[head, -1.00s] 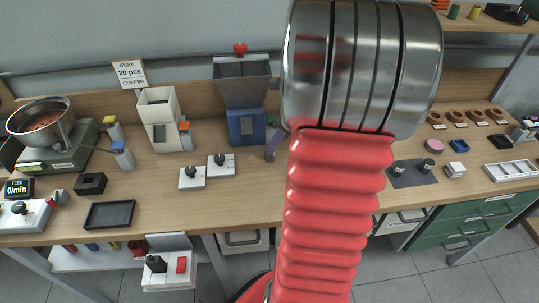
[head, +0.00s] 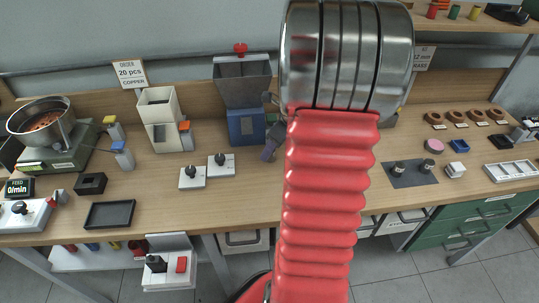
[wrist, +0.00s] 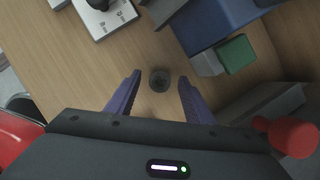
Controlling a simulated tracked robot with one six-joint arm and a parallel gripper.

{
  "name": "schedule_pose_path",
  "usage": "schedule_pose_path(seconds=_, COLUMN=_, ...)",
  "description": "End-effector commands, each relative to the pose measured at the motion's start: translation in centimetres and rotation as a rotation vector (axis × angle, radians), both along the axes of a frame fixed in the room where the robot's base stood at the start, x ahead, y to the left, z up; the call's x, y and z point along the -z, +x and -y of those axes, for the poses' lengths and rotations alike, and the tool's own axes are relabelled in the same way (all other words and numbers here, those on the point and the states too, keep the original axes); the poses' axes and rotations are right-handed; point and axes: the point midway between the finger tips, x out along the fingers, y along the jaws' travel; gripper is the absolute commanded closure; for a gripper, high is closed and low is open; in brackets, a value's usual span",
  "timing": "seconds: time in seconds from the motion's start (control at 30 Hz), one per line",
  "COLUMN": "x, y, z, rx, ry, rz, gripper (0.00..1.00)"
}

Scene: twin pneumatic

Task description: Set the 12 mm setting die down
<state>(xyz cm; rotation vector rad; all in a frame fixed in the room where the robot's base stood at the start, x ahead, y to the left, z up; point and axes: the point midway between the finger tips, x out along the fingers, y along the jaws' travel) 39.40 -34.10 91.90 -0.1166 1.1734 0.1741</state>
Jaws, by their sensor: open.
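A small dark grey cylinder (wrist: 159,80), which looks like the 12 mm setting die, stands on the wooden bench between my fingertips in the wrist view. I cannot read its size. My gripper (wrist: 160,85) is open, with one purple finger on each side of the die and a gap at both sides.
The blue press (head: 246,126) and a green block (wrist: 237,54) are close by. White switch plates (head: 222,168) lie to the left. A grey mat (head: 413,179) with two dark cylinders lies right. A black tray (head: 109,214) sits at the front left.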

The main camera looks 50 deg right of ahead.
Motion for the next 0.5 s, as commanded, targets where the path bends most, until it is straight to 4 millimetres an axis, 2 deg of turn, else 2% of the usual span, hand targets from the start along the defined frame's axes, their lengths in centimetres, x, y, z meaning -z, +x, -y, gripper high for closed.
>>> schedule_pose_path(seconds=0.37, x=-0.03, y=-0.04, z=0.02, rx=0.001, ry=0.0, rz=0.0, gripper=0.52)
schedule_pose_path(seconds=0.5, x=-0.03, y=-0.05, z=0.03, rx=0.001, ry=0.0, rz=0.0, gripper=0.61)
